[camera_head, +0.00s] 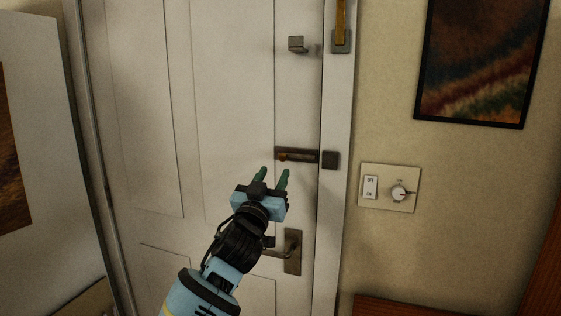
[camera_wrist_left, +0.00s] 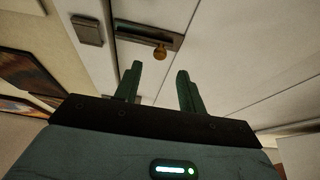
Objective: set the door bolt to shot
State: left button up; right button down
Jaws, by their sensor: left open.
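The door bolt (camera_head: 298,155) is a dark horizontal bar fitting with a small brass knob, on the white door (camera_head: 235,90) near its right edge. Its knob sits toward the left end of the fitting. A dark square keeper (camera_head: 331,160) is on the frame just right of it. My left gripper (camera_head: 273,176) is open and empty, just below and left of the bolt. In the left wrist view the fingers (camera_wrist_left: 157,85) point toward the bolt (camera_wrist_left: 150,38) and its knob (camera_wrist_left: 160,52), apart from them. My right gripper is out of view.
A door handle (camera_head: 291,252) is below the bolt, partly beside my left arm. A latch block (camera_head: 297,44) and a brass bar fitting (camera_head: 340,25) are above. A switch plate with a dial (camera_head: 390,188) and a framed picture (camera_head: 480,60) are on the right wall.

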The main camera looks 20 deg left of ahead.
aim_at(282, 158)
pick_arm(q)
jog(key=shift+x, duration=3.2)
grip_shut()
